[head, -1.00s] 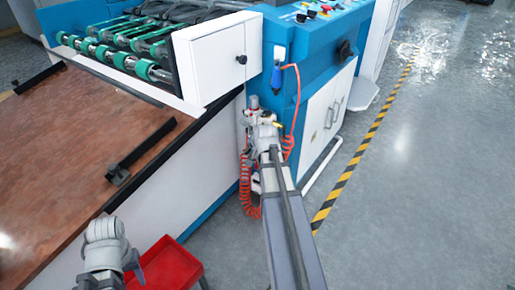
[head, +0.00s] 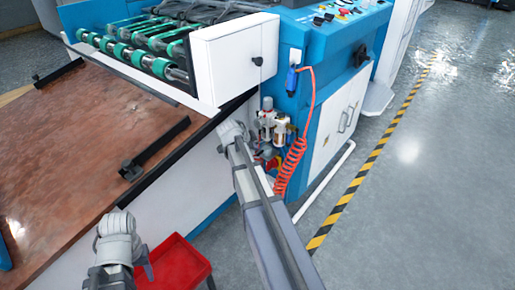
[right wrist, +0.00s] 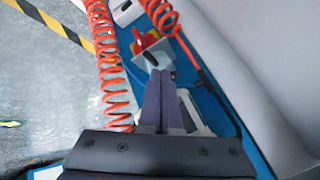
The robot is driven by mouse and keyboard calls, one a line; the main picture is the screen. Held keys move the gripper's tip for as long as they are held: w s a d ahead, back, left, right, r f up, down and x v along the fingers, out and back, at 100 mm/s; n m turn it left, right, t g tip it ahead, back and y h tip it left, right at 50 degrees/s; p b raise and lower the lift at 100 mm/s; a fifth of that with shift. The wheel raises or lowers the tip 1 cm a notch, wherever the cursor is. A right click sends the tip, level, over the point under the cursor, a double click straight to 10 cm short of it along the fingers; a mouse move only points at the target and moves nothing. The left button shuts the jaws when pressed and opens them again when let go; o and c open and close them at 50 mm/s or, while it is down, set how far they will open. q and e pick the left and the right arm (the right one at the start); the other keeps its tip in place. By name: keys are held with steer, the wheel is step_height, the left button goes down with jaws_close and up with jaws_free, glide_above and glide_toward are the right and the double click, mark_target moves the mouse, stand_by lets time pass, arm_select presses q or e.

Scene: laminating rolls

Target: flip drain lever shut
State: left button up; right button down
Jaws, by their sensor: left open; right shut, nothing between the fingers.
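A red lever (right wrist: 145,42) on a pale mount shows at the top of the right wrist view; I take it for the drain lever. My right gripper (right wrist: 160,78) is shut and empty, its tips just below the mount and apart from the red handle as far as I can tell. In the head view, my right wrist covers most of that gripper, low on the machine's side. A small red part (head: 273,163) shows just beyond it, under the air unit (head: 267,118). My left gripper (head: 146,262) is open near the lower left, mostly hidden by its wrist.
Coiled orange hoses (head: 291,165) hang close by and also flank the lever in the right wrist view (right wrist: 114,80). A red tray (head: 178,265) stands low beside my left gripper. The brown table (head: 60,160) lies left. The floor right of the machine is clear.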

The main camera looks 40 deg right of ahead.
steer(key=shift+s+d, duration=0.1)
steer(key=shift+d, duration=0.05)
steer(key=shift+s+d, duration=0.3)
steer(key=shift+d, duration=0.3)
